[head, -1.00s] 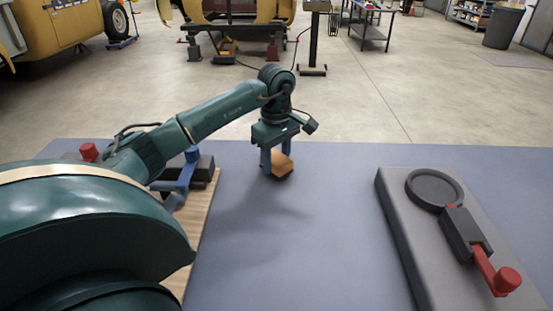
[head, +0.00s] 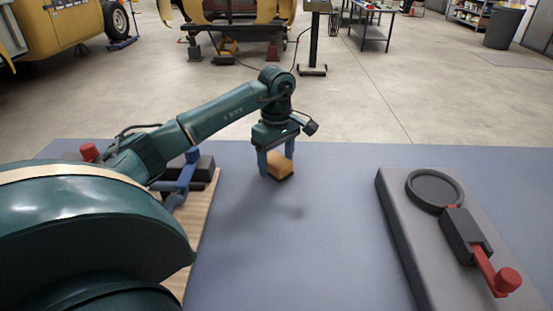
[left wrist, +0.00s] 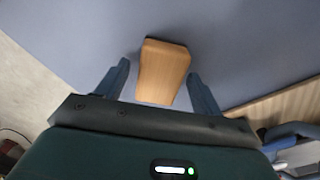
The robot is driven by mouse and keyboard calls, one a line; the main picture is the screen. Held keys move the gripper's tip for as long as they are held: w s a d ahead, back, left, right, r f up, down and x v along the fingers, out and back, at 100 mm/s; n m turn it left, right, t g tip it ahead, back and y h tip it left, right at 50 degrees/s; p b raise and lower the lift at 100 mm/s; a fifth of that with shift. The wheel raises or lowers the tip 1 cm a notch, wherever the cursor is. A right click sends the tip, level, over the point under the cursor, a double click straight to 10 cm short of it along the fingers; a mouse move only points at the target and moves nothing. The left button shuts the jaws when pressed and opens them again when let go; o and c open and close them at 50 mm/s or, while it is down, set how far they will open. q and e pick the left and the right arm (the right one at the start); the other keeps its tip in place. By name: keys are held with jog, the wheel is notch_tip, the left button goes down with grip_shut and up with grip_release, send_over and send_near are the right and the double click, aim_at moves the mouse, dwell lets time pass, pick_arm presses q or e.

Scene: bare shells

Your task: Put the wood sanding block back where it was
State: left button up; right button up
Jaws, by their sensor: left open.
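The wood sanding block (head: 281,167) is light brown and rests on the blue-grey table top, near the far edge. In the left wrist view the block (left wrist: 163,70) lies between the two blue fingers, with a gap on each side. My left gripper (head: 276,163) points down over the block and is open. In the left wrist view its fingers (left wrist: 158,74) are spread apart and hold nothing. My right gripper is not in view.
The table top (head: 320,230) is clear around the block. A grey board (head: 410,250) with a black ring and red-handled clamp lies at right. A wooden board (head: 205,215) with a blue-handled clamp (head: 183,180) lies at left, partly behind my arm.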

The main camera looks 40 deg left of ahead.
aim_at(277, 160)
pick_arm(q)
notch_tip(277, 160, up, 12)
jog(key=p, duration=0.1)
jog(key=shift+f, duration=0.1)
dwell(0.7)
